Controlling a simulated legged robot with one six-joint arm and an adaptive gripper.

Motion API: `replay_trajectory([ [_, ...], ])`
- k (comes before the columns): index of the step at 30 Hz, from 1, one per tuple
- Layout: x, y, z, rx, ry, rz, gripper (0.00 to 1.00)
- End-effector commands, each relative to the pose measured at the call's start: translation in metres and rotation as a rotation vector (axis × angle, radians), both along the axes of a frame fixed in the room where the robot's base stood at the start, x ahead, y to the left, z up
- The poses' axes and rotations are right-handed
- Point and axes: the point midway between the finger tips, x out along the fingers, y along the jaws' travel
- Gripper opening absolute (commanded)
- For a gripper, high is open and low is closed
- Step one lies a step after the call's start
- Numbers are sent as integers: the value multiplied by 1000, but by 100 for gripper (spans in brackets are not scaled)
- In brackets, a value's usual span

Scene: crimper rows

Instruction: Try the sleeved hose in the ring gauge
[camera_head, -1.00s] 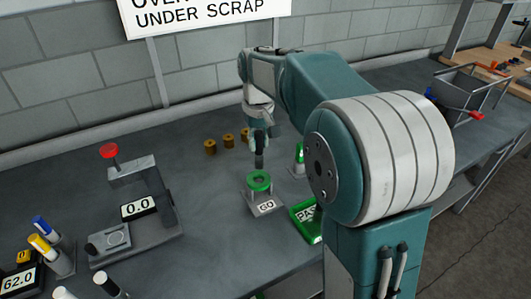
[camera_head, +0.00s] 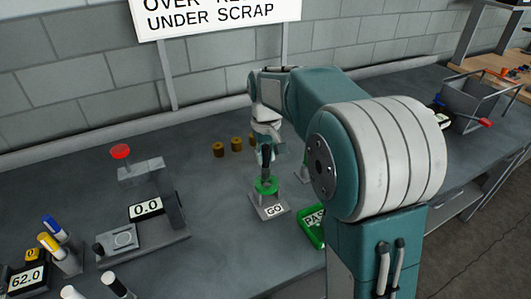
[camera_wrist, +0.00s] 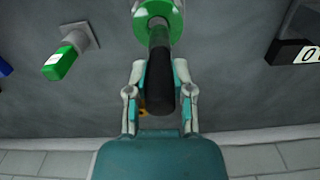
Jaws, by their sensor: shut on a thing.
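My gripper (camera_head: 267,152) is shut on the black hose (camera_wrist: 160,85) and holds it upright over the green ring gauge (camera_head: 266,192). The ring gauge stands on a grey base labelled GO (camera_head: 273,210). In the wrist view the hose's far end, with a light metallic sleeve (camera_wrist: 158,22), lies within the outline of the green ring (camera_wrist: 175,22). The end is at or in the ring's opening; I cannot tell how deep it sits.
A green PASS tray (camera_head: 316,238) lies right of the gauge. A crimper (camera_head: 150,205) with a red knob and a 0.0 display stands left. Several brass pieces (camera_head: 218,150) stand behind. Bare bench lies in front of the gauge.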

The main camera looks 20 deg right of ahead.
Motion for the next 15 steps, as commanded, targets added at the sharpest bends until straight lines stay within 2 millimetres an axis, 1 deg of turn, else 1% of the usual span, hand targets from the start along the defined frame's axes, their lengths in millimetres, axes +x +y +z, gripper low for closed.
replay_trajectory([
  [15,-1,-2,-5,0,0,-1,0],
])
